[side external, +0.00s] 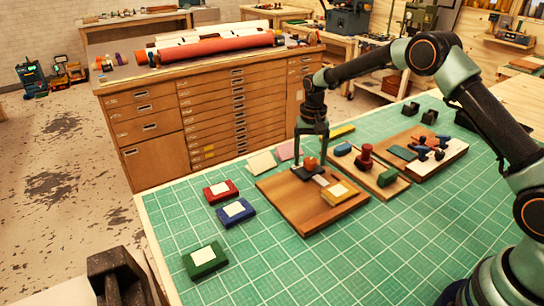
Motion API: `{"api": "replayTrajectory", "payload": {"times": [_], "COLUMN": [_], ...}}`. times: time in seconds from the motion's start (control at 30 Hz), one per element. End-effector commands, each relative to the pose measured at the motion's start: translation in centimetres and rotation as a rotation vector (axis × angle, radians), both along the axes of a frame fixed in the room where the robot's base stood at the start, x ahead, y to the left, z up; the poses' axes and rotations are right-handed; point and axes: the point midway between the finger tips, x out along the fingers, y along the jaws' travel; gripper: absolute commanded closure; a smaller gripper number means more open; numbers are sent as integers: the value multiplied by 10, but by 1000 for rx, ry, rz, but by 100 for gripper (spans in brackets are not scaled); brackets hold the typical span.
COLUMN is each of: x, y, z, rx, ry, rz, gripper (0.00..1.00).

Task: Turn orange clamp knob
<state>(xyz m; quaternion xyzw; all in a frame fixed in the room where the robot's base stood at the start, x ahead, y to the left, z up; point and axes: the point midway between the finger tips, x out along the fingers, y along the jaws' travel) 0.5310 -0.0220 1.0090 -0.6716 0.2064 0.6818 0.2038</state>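The orange clamp knob (310,163) stands on a dark block on a brown wooden board (290,205), with a pale strip beside it. My gripper (311,156) points down over the knob. Its two fingers are spread apart, one to each side of the knob, with gaps visible at both sides. The fingertips look close to the knob's height. I cannot tell how far down around the knob they reach. A yellow block with a pale label (339,193) sits on the same board, right of the knob.
A second board (370,175) with a red knob (366,155) and green and blue blocks lies to the right. Red (220,191), blue (236,211) and green (204,260) labelled blocks lie left on the green mat (300,270). The mat's front is clear.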

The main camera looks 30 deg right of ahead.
Motion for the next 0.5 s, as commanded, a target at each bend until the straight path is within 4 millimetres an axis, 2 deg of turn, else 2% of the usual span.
{"api": "replayTrajectory", "payload": {"times": [0.27, 0.5], "x": [1, 2], "y": [-1, -1], "z": [8, 52], "rx": [0, 0], "ry": [-1, -5], "rz": [-2, -1], "gripper": [24, 24]}}
